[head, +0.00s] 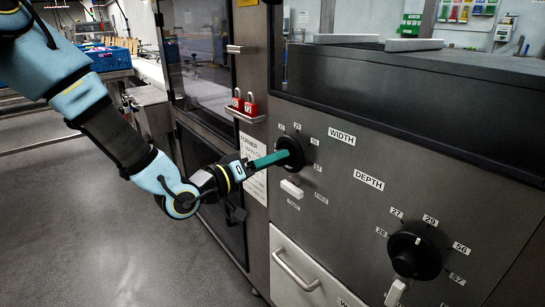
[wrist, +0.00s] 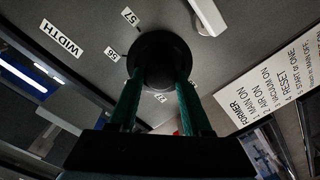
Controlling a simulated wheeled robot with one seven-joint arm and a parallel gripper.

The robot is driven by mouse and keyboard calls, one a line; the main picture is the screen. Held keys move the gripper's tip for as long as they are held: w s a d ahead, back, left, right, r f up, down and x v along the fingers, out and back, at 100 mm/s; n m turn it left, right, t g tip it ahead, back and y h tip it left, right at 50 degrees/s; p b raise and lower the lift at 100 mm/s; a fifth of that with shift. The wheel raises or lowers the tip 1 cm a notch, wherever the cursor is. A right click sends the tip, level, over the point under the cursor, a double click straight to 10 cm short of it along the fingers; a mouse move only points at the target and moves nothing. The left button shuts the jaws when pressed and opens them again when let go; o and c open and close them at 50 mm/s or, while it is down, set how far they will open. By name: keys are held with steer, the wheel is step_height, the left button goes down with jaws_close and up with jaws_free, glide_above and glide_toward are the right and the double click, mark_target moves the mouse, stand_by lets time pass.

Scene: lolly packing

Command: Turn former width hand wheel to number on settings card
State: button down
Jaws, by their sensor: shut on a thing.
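The black width hand wheel (head: 294,150) is on the grey machine panel, beside the WIDTH label (head: 342,136). In the wrist view the wheel (wrist: 160,45) is a round disc with a hub. My gripper (head: 277,157) reaches it from the left, its green fingers on either side of the hub. In the wrist view my gripper (wrist: 158,82) is shut on the hub. Number plates circle the wheel; 57 (wrist: 130,16) and 56 (wrist: 112,54) are legible, others are partly covered. I cannot make out a pointer setting. I cannot identify a settings card.
Below the wheel is a white lever (head: 291,188). The black depth wheel (head: 418,250) is lower right. A drawer handle (head: 295,270) juts out below. Open floor lies left.

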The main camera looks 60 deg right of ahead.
steer(key=shift+n, duration=0.3)
steer(key=shift+c, duration=1.7)
jaws_free()
steer(key=b+v, duration=0.1)
steer(key=v, duration=1)
steer(key=shift+w+d, duration=0.1)
steer(key=shift+w, duration=0.05)
